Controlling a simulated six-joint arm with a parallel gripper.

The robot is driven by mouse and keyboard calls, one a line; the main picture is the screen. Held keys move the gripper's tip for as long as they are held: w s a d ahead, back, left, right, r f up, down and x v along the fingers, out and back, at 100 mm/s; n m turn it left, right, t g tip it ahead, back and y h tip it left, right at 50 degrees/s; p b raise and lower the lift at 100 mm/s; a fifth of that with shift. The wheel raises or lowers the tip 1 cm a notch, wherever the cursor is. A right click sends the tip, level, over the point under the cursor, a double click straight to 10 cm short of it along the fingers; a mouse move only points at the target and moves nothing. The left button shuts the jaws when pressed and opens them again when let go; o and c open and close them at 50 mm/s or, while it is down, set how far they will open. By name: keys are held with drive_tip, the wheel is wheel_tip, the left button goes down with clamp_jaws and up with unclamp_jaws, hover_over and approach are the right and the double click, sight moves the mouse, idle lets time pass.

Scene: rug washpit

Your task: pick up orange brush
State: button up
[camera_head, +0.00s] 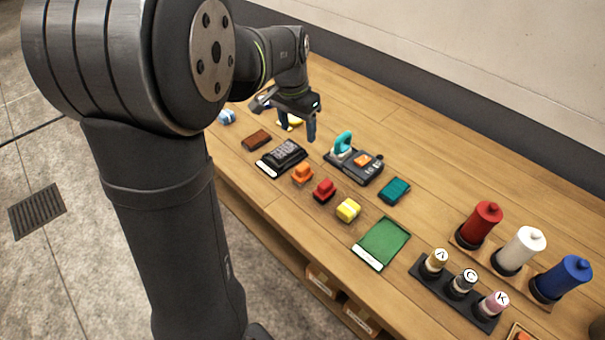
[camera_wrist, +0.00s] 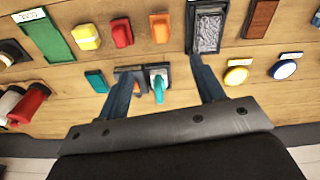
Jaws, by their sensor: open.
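The orange brush (camera_head: 302,174) sits on the wooden bench beside the red brush (camera_head: 324,189). In the wrist view the orange brush (camera_wrist: 160,27) is at the top centre, beyond my fingertips and apart from them. My gripper (camera_head: 298,130) is open and empty, held above the bench toward its wall side, up and back from the brush. Both fingers show in the wrist view (camera_wrist: 164,66), spread apart with nothing between them. The brush is not hidden in either view.
A yellow brush (camera_head: 348,210) and a green tray (camera_head: 381,244) lie to the right. A tray with a dark item (camera_head: 282,158) is left of the orange brush. A dark device with a teal handle (camera_head: 343,143) stands behind. Spools (camera_head: 486,222) stand far right.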

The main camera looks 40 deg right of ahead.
sight(303, 166)
drive_tip(key=shift+m, duration=0.9)
drive_tip(key=f, duration=0.5)
drive_tip(key=d+f, duration=0.1)
drive_tip(key=f, duration=0.5)
drive_tip(key=d+f, duration=0.1)
drive_tip(key=f, duration=0.5)
drive_tip(key=shift+f, duration=0.25)
drive_tip(key=c, duration=1.1)
drive_tip(key=shift+d+r, duration=0.1)
drive_tip(key=shift+r, duration=0.05)
